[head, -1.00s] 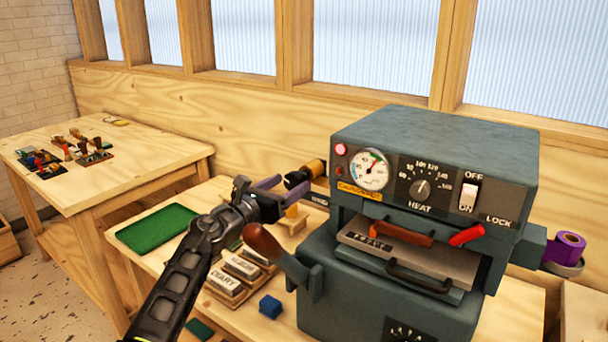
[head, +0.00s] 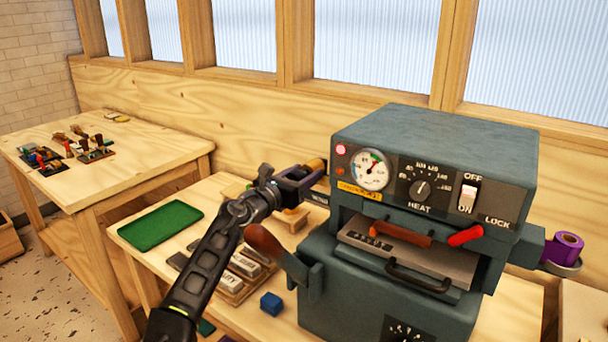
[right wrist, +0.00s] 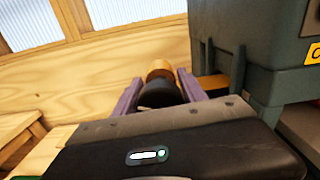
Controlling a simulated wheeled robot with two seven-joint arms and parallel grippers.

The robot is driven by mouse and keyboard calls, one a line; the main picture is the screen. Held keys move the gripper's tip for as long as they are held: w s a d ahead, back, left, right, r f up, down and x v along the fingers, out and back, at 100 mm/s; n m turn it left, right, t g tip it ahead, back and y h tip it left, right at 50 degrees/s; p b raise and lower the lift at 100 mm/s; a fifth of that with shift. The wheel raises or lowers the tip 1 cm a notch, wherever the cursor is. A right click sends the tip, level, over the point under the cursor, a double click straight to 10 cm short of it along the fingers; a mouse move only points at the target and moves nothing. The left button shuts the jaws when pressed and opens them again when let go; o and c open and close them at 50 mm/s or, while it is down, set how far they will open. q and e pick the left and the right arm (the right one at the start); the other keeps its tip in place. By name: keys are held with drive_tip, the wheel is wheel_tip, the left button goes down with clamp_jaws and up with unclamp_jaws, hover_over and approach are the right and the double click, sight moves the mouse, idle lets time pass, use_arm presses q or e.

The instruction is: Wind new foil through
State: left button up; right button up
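The grey foil press (head: 430,140) stands on the table at the right of the head view. A gold roll (head: 316,164) sits at its left side; in the right wrist view the gold roll (right wrist: 160,68) shows beyond a dark round end. A purple roll (head: 568,243) sits at the press's right side. My right gripper (head: 305,178) is at the gold roll. In the right wrist view the right gripper's (right wrist: 160,80) two purplish fingers are spread on either side of the dark end, and I see no clear grip. My left gripper is out of view.
A green tray (head: 160,224), type blocks in a wooden holder (head: 230,284) and a blue cube (head: 271,304) lie left of the press. The press's brown-handled lever (head: 268,243) stands close to my right arm. A side table (head: 110,180) holds several small tools.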

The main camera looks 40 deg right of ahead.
drive_tip(key=c, duration=1)
drive_tip(key=shift+o, duration=0.2)
drive_tip(key=shift+m, duration=0.3)
drive_tip(key=shift+m+b, duration=2)
drive_tip(key=shift+m, duration=1.2)
